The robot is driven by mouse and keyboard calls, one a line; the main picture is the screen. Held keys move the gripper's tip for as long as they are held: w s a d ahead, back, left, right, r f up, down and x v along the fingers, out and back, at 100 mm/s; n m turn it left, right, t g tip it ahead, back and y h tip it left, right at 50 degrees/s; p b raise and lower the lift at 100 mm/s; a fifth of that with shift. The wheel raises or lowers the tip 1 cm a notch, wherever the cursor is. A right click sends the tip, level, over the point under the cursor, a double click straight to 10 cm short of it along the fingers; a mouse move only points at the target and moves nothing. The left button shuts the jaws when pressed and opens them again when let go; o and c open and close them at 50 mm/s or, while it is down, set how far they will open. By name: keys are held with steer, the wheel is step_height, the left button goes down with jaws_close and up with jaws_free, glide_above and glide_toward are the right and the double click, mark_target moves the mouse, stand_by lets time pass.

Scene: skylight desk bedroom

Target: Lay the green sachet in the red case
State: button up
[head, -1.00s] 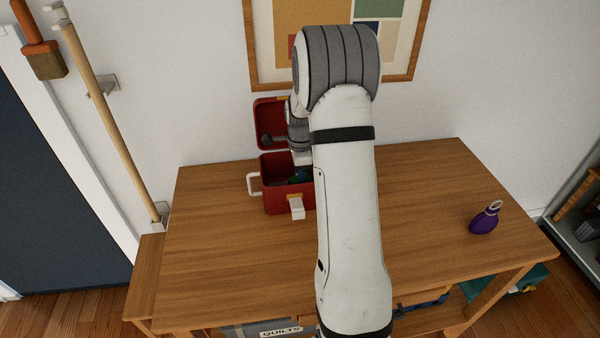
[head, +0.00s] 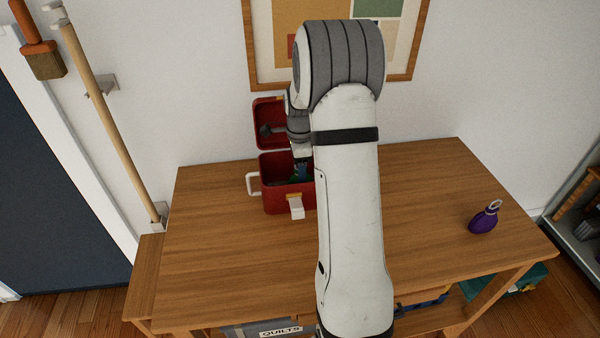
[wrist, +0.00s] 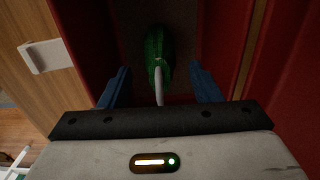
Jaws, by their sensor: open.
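The red case (head: 282,200) stands on the desk with its lid (head: 268,112) raised at the back. Its right part is hidden behind my arm in the head view. The green sachet (wrist: 158,52) lies inside the case, seen in the wrist view, with a pale strap or loop at its near end. My gripper (wrist: 160,85) is open, its blue fingers apart on either side of the sachet's near end. In the head view the gripper (head: 301,170) is low in the case opening, and only a bit of green shows there.
A purple pouch-like item (head: 484,218) stands at the desk's right. The case has a white side handle (head: 253,184) and a front latch (head: 296,207). A picture frame hangs behind.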

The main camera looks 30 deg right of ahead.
step_height(320, 180, up, 9)
steer(key=shift+r, duration=0.1)
steer(key=shift+s+a+r, duration=0.1)
steer(key=shift+a+r, duration=0.1)
steer(key=shift+r, duration=0.05)
steer(key=s+a+r+n+t, duration=0.1)
steer(key=s+a+n, duration=0.6)
steer(key=s+n, duration=0.3)
steer(key=s+a+r+n+t, duration=0.1)
steer(key=s+a+n, duration=0.7)
steer(key=s, duration=0.8)
steer(key=r+n, duration=0.1)
steer(key=n, duration=0.2)
steer(key=shift+a+r+t, duration=0.25)
steer(key=shift+a+t, duration=0.05)
steer(key=shift+c, duration=0.5)
